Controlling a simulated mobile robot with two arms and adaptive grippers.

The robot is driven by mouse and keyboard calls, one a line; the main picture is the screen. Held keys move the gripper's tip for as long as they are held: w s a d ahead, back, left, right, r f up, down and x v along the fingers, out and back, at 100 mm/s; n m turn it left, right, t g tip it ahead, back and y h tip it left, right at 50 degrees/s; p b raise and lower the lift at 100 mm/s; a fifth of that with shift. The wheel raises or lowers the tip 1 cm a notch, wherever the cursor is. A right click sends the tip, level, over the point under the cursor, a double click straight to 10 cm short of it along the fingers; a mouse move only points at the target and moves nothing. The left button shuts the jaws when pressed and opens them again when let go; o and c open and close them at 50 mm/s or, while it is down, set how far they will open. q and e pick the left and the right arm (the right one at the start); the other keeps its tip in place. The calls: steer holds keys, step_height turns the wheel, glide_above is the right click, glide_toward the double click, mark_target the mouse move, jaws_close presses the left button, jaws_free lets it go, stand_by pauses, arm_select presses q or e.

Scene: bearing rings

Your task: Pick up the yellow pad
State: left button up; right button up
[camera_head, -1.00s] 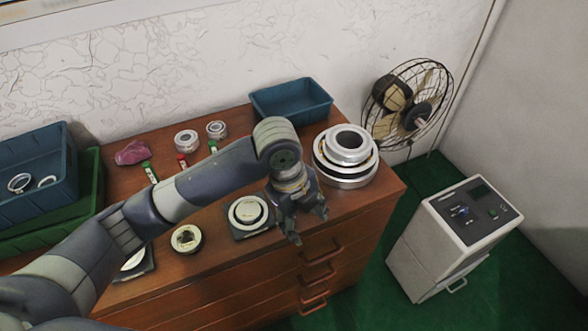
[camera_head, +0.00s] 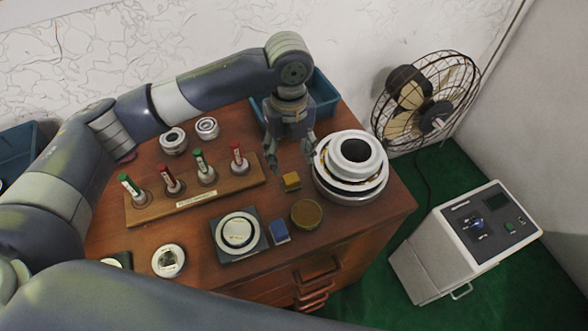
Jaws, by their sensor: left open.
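From this view I cannot tell the exact height of the fingertips above the pad. My right gripper is not in view.
The stacked metal rings (camera_head: 350,172) stand close on the right. A wooden rack (camera_head: 200,197) holding several capped tubes is left. A blue bin (camera_head: 322,90) stands behind.

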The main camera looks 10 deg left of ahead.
mark_target(292, 180)
arm_select(q)
steer(key=f, duration=0.1)
steer(key=s+f, duration=0.1)
steer(key=f, duration=0.1)
steer(key=shift+f, duration=0.2)
steer(key=shift+w+f, duration=0.1)
steer(key=shift+f, duration=0.15)
steer(key=f, duration=0.3)
steer(key=f+p, duration=0.1)
steer(key=f, duration=0.1)
steer(key=shift+w+d, duration=0.2)
steer(key=shift+w, duration=0.1)
steer(key=shift+f, duration=0.1)
steer(key=shift+c, duration=0.2)
steer(key=c, duration=1.1)
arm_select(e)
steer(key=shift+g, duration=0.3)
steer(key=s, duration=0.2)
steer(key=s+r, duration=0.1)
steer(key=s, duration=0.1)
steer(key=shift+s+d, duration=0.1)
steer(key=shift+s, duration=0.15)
